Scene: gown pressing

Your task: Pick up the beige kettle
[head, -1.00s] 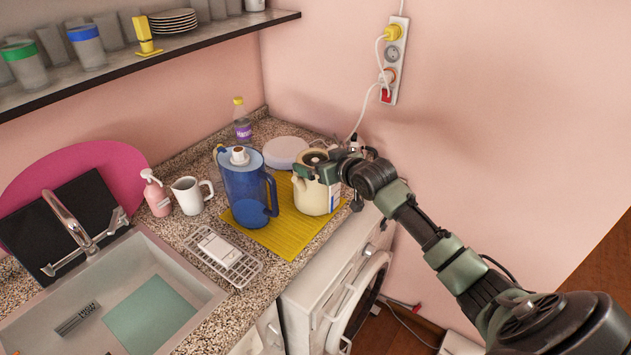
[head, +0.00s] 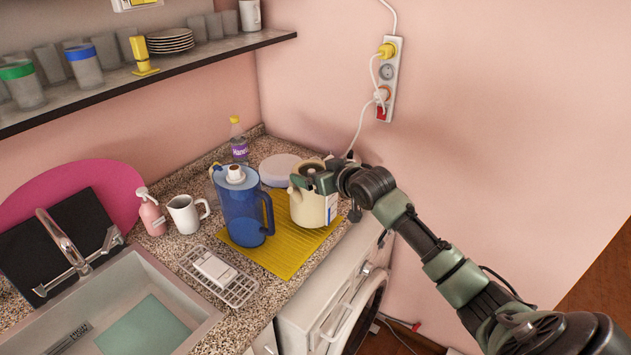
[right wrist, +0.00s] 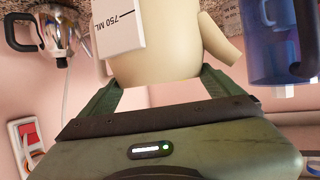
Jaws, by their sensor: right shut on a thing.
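The beige kettle (head: 306,210) is upright at the right part of the yellow mat (head: 265,258), beside the blue pitcher. My right gripper (head: 318,180) is shut on the upper part of the kettle from the right. In the right wrist view, the gripper's fingers (right wrist: 158,84) lie on either side of the cream kettle body (right wrist: 160,60), which has a white label reading 750 ML. I cannot tell whether the kettle's base touches the mat. My left gripper is not in view.
The blue pitcher (head: 241,210) stands close left of the kettle. A round pale lid-like thing (head: 279,170) and a purple-labelled bottle (head: 238,140) are behind. A white mug (head: 184,213), wire rack (head: 232,284) and sink (head: 190,308) are left. A metal pot (right wrist: 48,35) shows in the wrist view.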

